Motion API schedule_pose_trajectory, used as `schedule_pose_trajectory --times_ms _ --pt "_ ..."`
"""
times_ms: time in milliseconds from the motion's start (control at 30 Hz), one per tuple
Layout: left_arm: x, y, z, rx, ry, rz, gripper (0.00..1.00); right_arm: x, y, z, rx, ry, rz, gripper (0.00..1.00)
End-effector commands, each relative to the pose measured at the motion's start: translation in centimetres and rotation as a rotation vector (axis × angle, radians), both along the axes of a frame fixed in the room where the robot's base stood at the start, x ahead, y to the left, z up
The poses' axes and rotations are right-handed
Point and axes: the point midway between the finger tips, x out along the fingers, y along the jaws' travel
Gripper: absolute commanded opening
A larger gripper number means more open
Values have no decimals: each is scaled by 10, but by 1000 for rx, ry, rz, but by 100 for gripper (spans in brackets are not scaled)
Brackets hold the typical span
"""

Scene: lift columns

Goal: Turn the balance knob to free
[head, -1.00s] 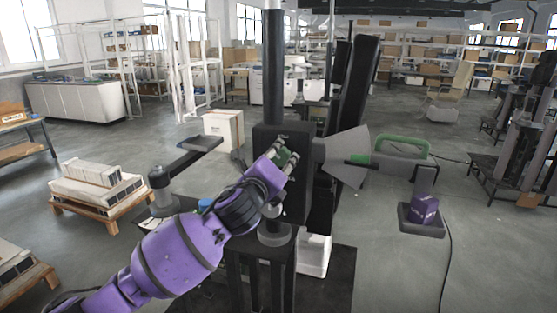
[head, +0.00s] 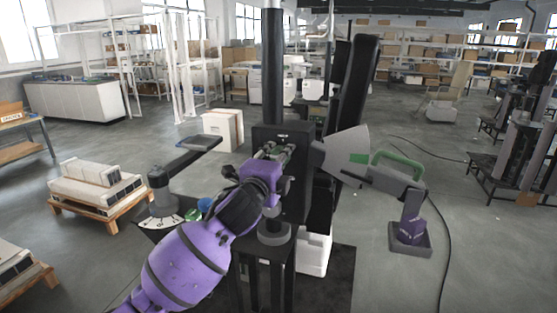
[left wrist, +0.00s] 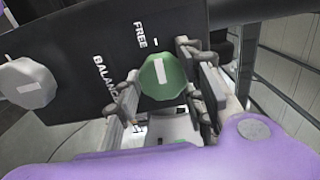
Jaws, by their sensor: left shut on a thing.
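The balance knob (left wrist: 163,75) is a green round knob with a white bar, on a black panel (left wrist: 75,60) in the left wrist view. The word FREE and a short white tick stand above it; BALANCE is printed to its left. The white bar runs nearly upright in the picture, roughly towards the tick. My left gripper (left wrist: 163,92) is shut on the knob, one finger on each side. In the head view my left gripper (head: 272,156) is at the black box (head: 293,200), and the knob is hidden. My right gripper is not in view.
A pale grey knob (left wrist: 28,83) sits left on the same panel. A grey cone (head: 343,153) and an arm with a green handle (head: 398,163) reach right from the box. A grey lever (head: 185,160) stands left. A loaded pallet (head: 98,190) lies farther left.

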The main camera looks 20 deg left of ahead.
Motion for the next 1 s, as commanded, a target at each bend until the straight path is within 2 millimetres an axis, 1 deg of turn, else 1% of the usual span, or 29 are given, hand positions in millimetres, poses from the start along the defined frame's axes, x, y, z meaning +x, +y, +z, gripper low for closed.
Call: schedule_pose_trajectory --times_ms 33,533,567,667,1000 --pt "0 0 -6 -9 11 2 10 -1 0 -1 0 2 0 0" --pt "0 0 -8 -28 15 0 10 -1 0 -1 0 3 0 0" --pt "0 0 -8 -28 15 0 39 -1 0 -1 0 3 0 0" --pt "0 0 -8 -27 15 0 52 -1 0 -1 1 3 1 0" --pt "-2 0 -3 -25 7 0 52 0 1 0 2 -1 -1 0"
